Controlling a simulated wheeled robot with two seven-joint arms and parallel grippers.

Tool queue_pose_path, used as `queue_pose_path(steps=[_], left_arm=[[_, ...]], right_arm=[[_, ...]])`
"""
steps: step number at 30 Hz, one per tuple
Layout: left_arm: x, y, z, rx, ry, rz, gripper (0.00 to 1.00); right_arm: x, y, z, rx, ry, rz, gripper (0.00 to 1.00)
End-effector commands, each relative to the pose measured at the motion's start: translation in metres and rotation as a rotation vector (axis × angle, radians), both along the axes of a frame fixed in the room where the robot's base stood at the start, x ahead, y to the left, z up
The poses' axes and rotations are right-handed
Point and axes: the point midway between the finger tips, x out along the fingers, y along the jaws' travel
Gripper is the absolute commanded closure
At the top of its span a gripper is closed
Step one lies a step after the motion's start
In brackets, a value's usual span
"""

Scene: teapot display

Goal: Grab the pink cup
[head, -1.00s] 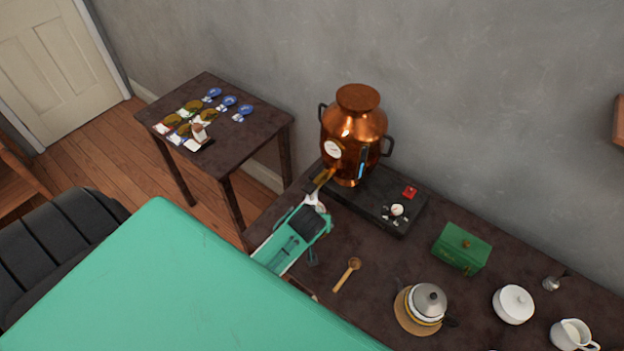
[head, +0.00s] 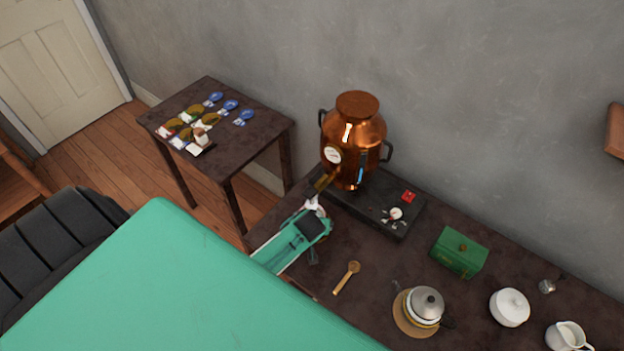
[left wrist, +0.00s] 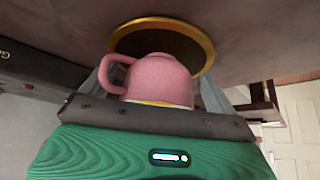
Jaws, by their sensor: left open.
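The pink cup (left wrist: 160,80) shows in the left wrist view, with its handle (left wrist: 115,72) on the left and a yellow band at its lower edge. It is in front of a dark saucer (left wrist: 165,45) with a gold rim. My left gripper (left wrist: 157,88) is open, with a grey finger on each side of the cup. I cannot tell whether either finger touches it. In the head view my left gripper (head: 315,198) is over the counter in front of the copper urn (head: 352,140); the cup cannot be made out there. My right gripper is not in view.
On the dark counter (head: 475,225) are a wooden spoon (head: 346,278), a green box (head: 459,252), a kettle-like pot (head: 426,305), a white lidded pot (head: 510,307) and a white jug (head: 567,337). A side table (head: 260,126) with several small items stands back left.

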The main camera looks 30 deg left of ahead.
Motion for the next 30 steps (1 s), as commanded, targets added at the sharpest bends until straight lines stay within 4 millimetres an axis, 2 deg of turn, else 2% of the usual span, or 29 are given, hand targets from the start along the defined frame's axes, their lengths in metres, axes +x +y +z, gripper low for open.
queue_pose_path(steps=[3,4,12,13,23,30], left_arm=[[0.0001,-0.0001,0.0001,0.000,0.000,0.000,0.07],[0.0001,-0.0001,0.0001,0.000,0.000,0.000,0.11],[0.0005,-0.0002,0.0009,0.000,-0.001,-0.001,0.64],[0.0005,-0.0001,0.0009,0.000,-0.001,-0.001,0.66],[0.0013,0.0009,0.0023,0.000,-0.001,-0.001,0.66],[0.0068,0.0075,0.0090,0.000,-0.002,-0.003,0.66]], right_arm=[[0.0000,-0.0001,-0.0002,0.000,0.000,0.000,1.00],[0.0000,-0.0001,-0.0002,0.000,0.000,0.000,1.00],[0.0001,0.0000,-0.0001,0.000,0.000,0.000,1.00],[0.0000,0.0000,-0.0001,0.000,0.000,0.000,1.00],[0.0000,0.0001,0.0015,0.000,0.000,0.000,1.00],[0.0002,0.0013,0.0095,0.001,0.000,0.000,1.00]])
